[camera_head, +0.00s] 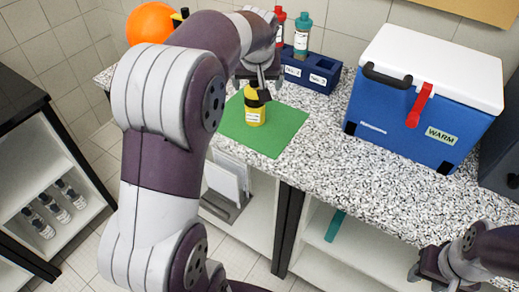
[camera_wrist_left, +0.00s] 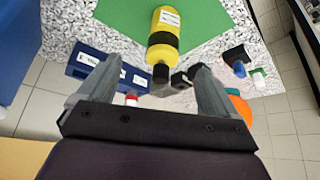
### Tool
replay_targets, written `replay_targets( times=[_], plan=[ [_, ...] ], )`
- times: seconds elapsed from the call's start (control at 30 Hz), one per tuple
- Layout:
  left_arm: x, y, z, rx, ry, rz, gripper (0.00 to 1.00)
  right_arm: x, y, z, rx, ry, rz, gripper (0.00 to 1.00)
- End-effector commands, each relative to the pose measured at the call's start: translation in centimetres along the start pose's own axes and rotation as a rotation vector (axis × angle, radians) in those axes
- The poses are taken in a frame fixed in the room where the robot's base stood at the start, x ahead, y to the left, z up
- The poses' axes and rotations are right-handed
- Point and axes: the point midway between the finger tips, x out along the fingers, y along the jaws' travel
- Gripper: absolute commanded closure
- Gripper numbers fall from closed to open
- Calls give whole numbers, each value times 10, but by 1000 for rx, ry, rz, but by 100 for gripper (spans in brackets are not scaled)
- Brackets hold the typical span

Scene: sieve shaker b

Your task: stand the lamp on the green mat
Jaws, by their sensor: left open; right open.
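The yellow lamp (camera_head: 254,112), with a black band and black top, stands upright on the green mat (camera_head: 283,128). In the left wrist view the lamp (camera_wrist_left: 164,22) has its black end toward the gripper, and the mat (camera_wrist_left: 118,16) lies beneath it. My left gripper (camera_head: 262,82) is open just above and behind the lamp's top. In the left wrist view its two fingers (camera_wrist_left: 157,82) are spread, with nothing held between them. My right gripper (camera_head: 428,268) is open and empty at the lower right, away from the mat.
Behind the mat is a blue rack (camera_head: 318,74) with red-topped (camera_head: 280,28) and green-topped (camera_head: 302,36) bottles. A blue cool box (camera_head: 405,125) with a white lid stands right. An orange ball (camera_head: 150,24) is at the back left. Speckled worktop (camera_head: 330,150) is clear right of the mat.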

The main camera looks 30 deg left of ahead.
Motion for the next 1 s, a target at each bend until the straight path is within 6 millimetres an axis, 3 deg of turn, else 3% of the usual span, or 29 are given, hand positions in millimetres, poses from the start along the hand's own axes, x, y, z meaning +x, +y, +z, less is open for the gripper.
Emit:
replay_targets(
  times=[0.13, 0.3, 0.4, 0.53, 1.0],
  plan=[
    [20, 26, 98, 182, -144, 66, 8, 0, 0, 0, 0, 0, 0, 57],
    [24, 28, 224, 379, -292, 134, 8, 0, 0, 0, 0, 0, 0, 57],
    [21, 21, 268, 442, -342, 151, 8, 0, 0, 0, 0, 0, 0, 57],
    [20, 16, 286, 469, -363, 157, 8, 0, 0, 0, 0, 0, 0, 57],
    [20, 16, 286, 466, -365, 156, 8, 0, 0, 0, 0, 0, 0, 57]
  ],
)
